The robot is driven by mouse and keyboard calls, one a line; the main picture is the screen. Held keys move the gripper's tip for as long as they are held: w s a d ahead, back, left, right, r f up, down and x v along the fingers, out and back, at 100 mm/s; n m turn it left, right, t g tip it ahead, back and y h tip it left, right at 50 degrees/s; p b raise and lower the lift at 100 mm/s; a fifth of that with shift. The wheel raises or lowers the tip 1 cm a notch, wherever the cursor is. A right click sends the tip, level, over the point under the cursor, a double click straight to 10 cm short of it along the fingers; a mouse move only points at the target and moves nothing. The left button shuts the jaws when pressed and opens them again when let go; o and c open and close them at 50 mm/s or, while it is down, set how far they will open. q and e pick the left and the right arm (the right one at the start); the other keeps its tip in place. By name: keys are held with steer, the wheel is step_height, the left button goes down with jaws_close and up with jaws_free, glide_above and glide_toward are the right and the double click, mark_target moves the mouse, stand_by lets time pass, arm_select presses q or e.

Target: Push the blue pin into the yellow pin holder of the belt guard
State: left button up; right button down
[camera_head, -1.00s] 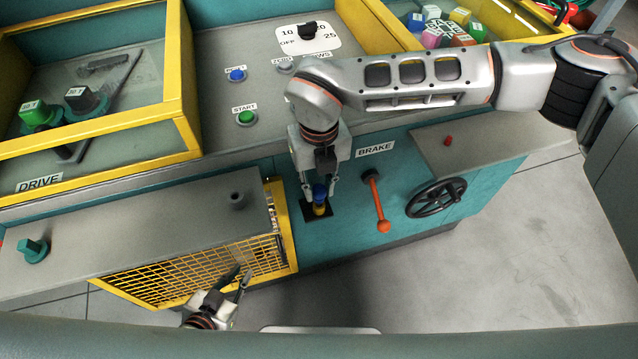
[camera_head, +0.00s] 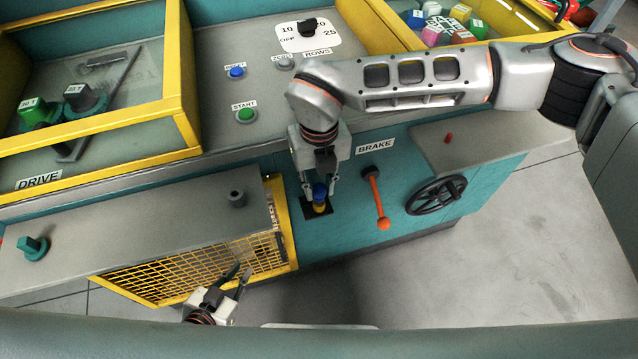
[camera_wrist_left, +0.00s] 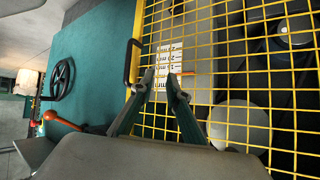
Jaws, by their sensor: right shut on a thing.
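The blue pin (camera_head: 320,190) stands upright between the fingers of my right gripper (camera_head: 319,187), which is shut on it. The pin is right above the yellow pin holder (camera_head: 320,206), on a dark plate on the teal front panel. The fingers partly hide the pin, and I cannot tell how deep it sits. The belt guard (camera_head: 180,276) is a yellow frame with wire mesh, left of the holder; its mesh also fills much of the left wrist view (camera_wrist_left: 228,50). My left gripper (camera_head: 239,276) is open and empty in front of the mesh, its fingertips apart (camera_wrist_left: 161,78).
An orange brake lever (camera_head: 377,205) and a black handwheel (camera_head: 436,197) are right of the pin holder. The grey ledge (camera_head: 130,235) runs above the guard. A dark guard handle (camera_wrist_left: 133,68) shows in the left wrist view. Open floor (camera_head: 500,255) lies at right.

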mark_target(319, 188)
steer(key=shift+f, duration=0.15)
steer(key=shift+f, duration=0.35)
steer(key=shift+f, duration=0.3)
steer(key=c, duration=1.7)
jaws_free()
step_height(319, 188, up, 12)
